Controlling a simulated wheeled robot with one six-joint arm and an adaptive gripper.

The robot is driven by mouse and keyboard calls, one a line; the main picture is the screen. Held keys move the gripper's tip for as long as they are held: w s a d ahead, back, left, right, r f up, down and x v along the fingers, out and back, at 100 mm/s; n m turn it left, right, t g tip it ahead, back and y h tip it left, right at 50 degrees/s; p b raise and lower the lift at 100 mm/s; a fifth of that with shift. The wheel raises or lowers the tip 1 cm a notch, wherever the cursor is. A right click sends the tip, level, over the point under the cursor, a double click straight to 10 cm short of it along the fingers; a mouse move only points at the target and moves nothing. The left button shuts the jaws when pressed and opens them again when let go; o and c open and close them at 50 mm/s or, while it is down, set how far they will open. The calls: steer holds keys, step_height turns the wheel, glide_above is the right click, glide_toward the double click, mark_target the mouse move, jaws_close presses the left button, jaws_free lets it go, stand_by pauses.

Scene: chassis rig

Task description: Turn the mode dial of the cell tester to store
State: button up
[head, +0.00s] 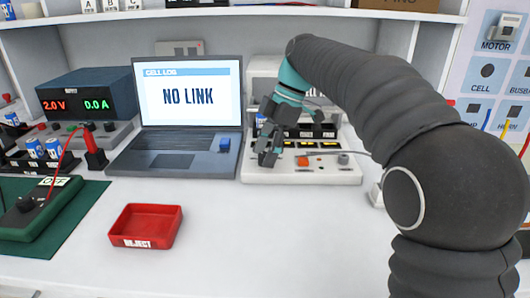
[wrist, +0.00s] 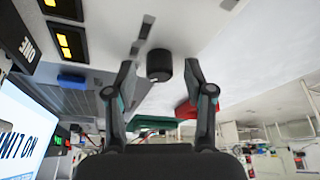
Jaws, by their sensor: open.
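The cell tester (head: 300,174) is a pale box behind the work surface, right of the laptop, with small amber displays on its panel. My gripper (head: 268,150) is over its left front part. In the wrist view my gripper (wrist: 159,78) is open, with one finger on each side of a round black dial (wrist: 159,65). The dial sits between the fingertips, with a gap showing on both sides. Its pointer and the store mark cannot be made out. In the head view the gripper hides this dial.
An orange button (head: 302,161) and a grey knob (head: 343,159) are on the tester's front. The laptop (head: 188,103) reads NO LINK. A red reject tray (head: 146,227) stands in front, with clear white surface to its right. A power supply (head: 86,98) is at the left.

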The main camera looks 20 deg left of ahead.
jaws_close()
steer(key=shift+m, duration=0.4)
steer(key=m+t, duration=0.1)
steer(key=m, duration=0.1)
steer(key=m+t+b, duration=0.1)
steer(key=m, duration=0.1)
steer(key=shift+s+m+y, duration=0.15)
steer(key=shift+m+y, duration=0.15)
steer(key=shift+y, duration=0.1)
steer(key=m+t, duration=0.1)
steer(key=m, duration=0.3)
steer(key=shift+s+m+t, duration=0.1)
steer(key=shift+m+t, duration=0.2)
steer(key=shift+t, duration=0.1)
steer(key=m, duration=0.2)
steer(key=m+t+h, duration=0.1)
steer(key=m, duration=0.1)
steer(key=shift+t, duration=0.3)
steer(key=m, duration=0.3)
steer(key=m+t+h+p, duration=0.1)
steer(key=m, duration=0.1)
steer(key=shift+s+a+m+h+p, duration=0.1)
steer(key=shift+a+m+h+p, duration=0.05)
steer(key=shift+m+h+p, duration=0.2)
steer(key=shift+m, duration=0.25)
